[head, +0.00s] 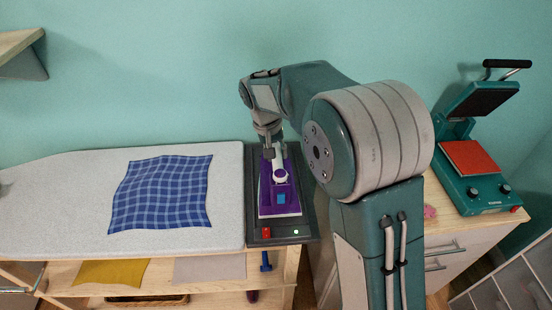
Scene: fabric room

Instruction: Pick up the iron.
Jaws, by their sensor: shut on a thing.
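The iron (280,198) is purple and white with a small blue part. It sits on, or just over, a dark base (263,232) with a red switch and a green light, at the right end of the ironing board. My gripper (275,153) reaches down to the far end of the iron and is shut on it, around the white handle part. The fingertips are small here and partly hidden by the iron and my arm. I cannot tell whether the iron touches the base.
A blue checked cloth (161,195) lies on the pale ironing board (55,205). Shelves below hold a yellow cloth (110,272) and a grey cloth (210,269). A teal heat press (481,165) stands on a cabinet at right. A wall shelf (20,55) juts out upper left.

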